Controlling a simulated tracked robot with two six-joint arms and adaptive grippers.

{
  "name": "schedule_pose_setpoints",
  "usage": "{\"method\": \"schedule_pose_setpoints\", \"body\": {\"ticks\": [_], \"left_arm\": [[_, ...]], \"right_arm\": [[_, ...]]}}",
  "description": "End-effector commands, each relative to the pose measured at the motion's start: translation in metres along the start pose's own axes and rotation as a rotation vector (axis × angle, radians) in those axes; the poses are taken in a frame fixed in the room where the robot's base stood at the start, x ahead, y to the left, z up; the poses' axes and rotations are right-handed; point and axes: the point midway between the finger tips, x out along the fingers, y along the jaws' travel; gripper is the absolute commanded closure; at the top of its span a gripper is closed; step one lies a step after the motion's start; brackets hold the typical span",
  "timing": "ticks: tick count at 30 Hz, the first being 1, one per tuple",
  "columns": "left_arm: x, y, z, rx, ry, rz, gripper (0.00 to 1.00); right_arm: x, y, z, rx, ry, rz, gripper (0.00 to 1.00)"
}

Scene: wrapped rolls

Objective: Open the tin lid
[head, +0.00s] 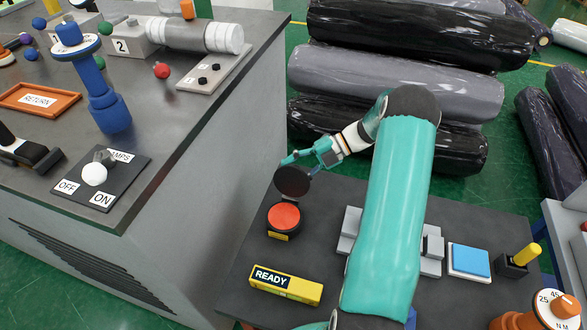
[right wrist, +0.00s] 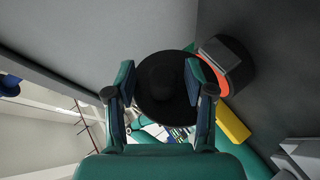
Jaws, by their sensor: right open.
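The round black tin (head: 283,217) stands on the dark low table and shows its orange-red inside. Its black lid (head: 292,182) is raised, standing steeply tilted at the tin's far side. My right gripper (head: 304,160) is just behind and above the lid. In the right wrist view the lid (right wrist: 163,88) shows between the two spread fingers; I cannot tell whether they touch it. The tin (right wrist: 232,62) is also there, to the right of the lid. My left gripper is not in view.
A yellow READY block (head: 286,285) lies in front of the tin. Right of my right arm are a blue pad (head: 469,261) and a yellow-handled block (head: 519,260). A grey counter (head: 190,185) rises at left. Wrapped rolls (head: 390,80) are stacked behind.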

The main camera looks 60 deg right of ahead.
Motion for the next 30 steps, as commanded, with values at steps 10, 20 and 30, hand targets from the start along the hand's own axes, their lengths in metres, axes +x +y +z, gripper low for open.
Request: {"method": "schedule_pose_setpoints", "body": {"ticks": [10, 20, 30], "left_arm": [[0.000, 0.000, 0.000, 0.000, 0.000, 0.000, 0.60], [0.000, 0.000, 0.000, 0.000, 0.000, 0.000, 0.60], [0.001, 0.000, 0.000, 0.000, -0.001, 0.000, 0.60]], "right_arm": [[-0.061, -0.001, 0.002, -0.001, -0.007, -0.003, 0.46], [-0.109, -0.001, 0.002, 0.001, -0.003, -0.001, 0.46], [-0.114, 0.000, 0.001, 0.001, -0.001, -0.001, 0.46]]}}
